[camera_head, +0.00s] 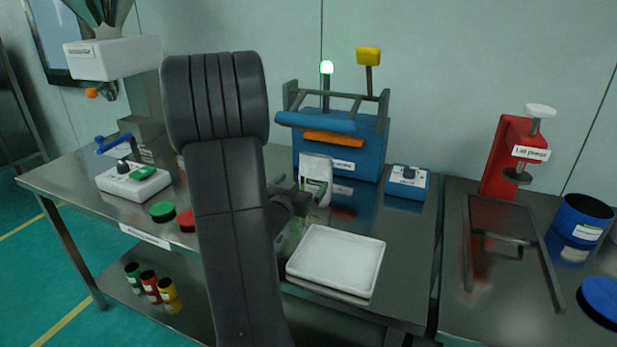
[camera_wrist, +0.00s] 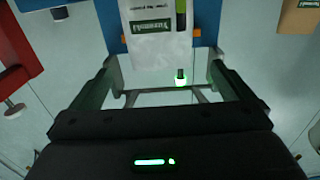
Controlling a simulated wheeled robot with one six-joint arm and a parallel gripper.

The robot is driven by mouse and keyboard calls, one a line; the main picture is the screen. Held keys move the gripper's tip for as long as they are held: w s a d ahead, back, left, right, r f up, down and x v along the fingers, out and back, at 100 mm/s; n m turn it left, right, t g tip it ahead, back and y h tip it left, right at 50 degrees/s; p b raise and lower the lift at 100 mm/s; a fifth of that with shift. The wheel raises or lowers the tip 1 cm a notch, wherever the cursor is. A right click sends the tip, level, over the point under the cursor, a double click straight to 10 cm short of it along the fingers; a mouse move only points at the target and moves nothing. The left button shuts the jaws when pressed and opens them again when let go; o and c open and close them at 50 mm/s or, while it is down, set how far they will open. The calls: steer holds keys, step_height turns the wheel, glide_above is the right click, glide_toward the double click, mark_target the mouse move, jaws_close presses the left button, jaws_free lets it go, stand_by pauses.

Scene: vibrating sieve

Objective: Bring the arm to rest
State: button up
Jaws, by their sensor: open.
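My gripper (camera_head: 290,222) shows partly in the head view, to the right of my dark arm link, which hides much of it. In the wrist view my gripper (camera_wrist: 164,75) has its two fingers spread apart with nothing held between them. A white packet with a green label (camera_head: 316,178) stands in front of the blue sieve machine, just beyond my gripper. The packet (camera_wrist: 157,40) also shows in the wrist view, beyond the fingertips; whether the fingers touch it I cannot tell.
A white square tray (camera_head: 337,260) lies on the table close to my gripper. The blue sieve machine (camera_head: 340,150) stands behind. A blue control box (camera_head: 407,183) is right of it, and a red press (camera_head: 508,155) is farther right. A white control box (camera_head: 133,182) stands left.

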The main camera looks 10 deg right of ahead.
steer(key=shift+v, duration=0.95)
steer(key=shift+w+d, duration=0.1)
